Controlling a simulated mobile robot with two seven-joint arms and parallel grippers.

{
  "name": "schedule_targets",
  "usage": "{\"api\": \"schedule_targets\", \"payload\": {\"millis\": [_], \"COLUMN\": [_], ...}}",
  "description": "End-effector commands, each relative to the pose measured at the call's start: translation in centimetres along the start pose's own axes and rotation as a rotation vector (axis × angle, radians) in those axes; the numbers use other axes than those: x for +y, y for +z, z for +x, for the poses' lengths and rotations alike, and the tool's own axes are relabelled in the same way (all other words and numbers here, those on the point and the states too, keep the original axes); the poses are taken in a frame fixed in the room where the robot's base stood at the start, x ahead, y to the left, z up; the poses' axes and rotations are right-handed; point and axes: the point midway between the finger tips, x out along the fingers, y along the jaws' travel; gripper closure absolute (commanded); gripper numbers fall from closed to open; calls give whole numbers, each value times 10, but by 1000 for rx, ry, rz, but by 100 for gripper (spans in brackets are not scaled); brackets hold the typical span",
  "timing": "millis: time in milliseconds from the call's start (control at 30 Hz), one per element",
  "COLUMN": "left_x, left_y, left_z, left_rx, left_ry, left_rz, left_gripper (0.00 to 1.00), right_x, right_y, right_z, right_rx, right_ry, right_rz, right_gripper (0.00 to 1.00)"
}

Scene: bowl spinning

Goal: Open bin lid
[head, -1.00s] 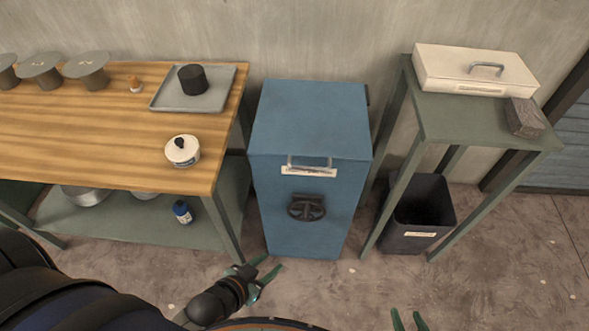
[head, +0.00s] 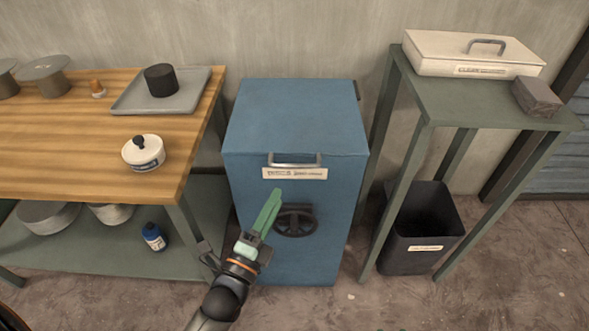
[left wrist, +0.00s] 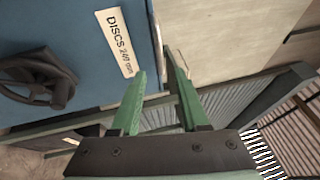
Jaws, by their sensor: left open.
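The blue bin (head: 255,200) stands on the floor with its flat lid (head: 297,115) shut. A metal bar handle (head: 295,164) sits at the lid's front edge, above a pale label (head: 295,174). A dark handwheel (head: 295,221) is on the front face. My left gripper (head: 271,207) is in front of the bin's face, below the handle, and covers part of the front. In the left wrist view my left gripper (left wrist: 155,66) is open and empty, with the label (left wrist: 120,43) reading DISCS and the handwheel (left wrist: 38,80) to its left. My right gripper is out of view.
A wooden-topped bench (head: 60,130) stands left of the bin, with a tray (head: 190,98) and a white pot (head: 144,153) on it. A green stand (head: 460,103) with a pale case (head: 470,55) is at right, above a black waste bin (head: 420,225).

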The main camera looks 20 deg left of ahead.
Motion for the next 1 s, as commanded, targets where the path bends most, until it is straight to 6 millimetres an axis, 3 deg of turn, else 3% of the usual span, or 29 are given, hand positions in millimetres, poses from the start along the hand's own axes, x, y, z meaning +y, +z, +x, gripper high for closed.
{"api": "schedule_targets", "payload": {"millis": [300, 500, 700, 1000], "left_x": [-1, 0, 0, 1], "left_y": [-1, -1, -1, -1], "left_z": [61, 92, 106, 108], "left_rx": [2, 2, 2, 2], "left_ry": [-3, 0, 2, 3], "left_rz": [-3, -4, -4, -4], "left_gripper": [55, 55, 55, 55], "right_x": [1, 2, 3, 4], "right_y": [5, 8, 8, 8], "right_z": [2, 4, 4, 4], "right_rx": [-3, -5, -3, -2], "right_ry": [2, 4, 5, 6], "right_rz": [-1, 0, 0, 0], "right_gripper": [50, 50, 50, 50]}}
